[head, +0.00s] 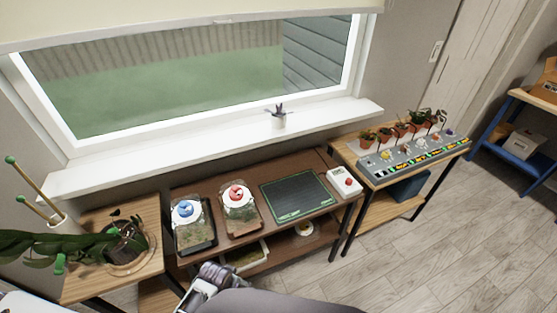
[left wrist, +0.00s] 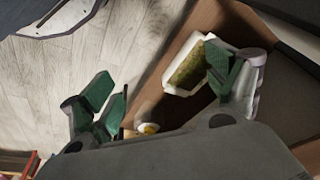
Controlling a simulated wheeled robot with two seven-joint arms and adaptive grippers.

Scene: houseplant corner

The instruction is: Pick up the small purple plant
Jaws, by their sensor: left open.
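The small purple plant (head: 279,109), with dark purplish pointed leaves, stands upright in a small pale pot on the white window sill (head: 325,113) in the head view. Nothing touches it. In the head view a grey part of my arm shows at the bottom centre, below and in front of the sill. The plant is not in the left wrist view. My right gripper is not seen.
A brown bench (head: 325,164) stands below the sill with two lidded jars, a dark green mat (head: 296,196) and a white box with a red button (head: 345,182). A soil tray (left wrist: 188,66) lies on its lower shelf. Potted plants stand on the right table; a large leafy plant is at left.

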